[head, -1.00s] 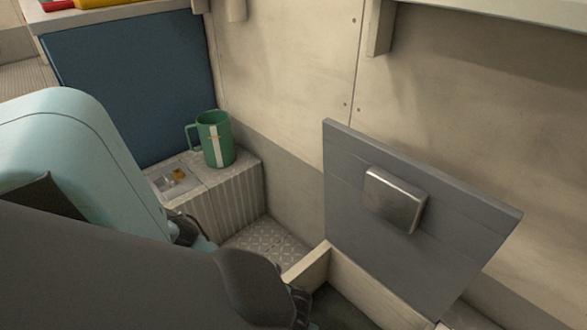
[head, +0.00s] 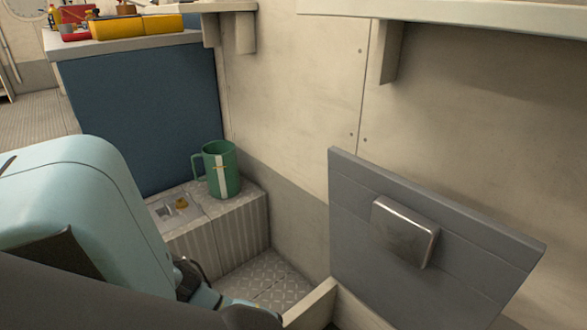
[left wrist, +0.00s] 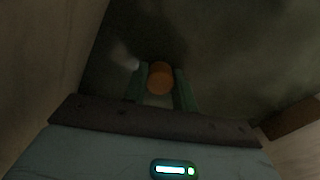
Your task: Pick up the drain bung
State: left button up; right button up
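The left wrist view looks into a dark, dim space. An orange-brown round piece, which looks like the drain bung (left wrist: 160,77), sits between the two green fingers of my left gripper (left wrist: 161,84). The fingers touch or nearly touch it on both sides, with no clear gap, so the gripper appears shut on it. Whether the bung is clear of the surface below is too dark to tell. In the head view my left arm covers the lower left, and its gripper and the bung are hidden. My right gripper is in neither view.
A raised grey hatch lid (head: 420,262) with a metal plate (head: 405,231) stands at the right, beside a pale wooden edge (head: 314,304). A green mug (head: 219,171) stands on a ribbed step (head: 240,207). Yellow and red boxes (head: 138,25) lie on the back bench.

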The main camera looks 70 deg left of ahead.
pick_arm(q)
jog(key=shift+c, duration=1)
jog(key=shift+r, duration=0.1)
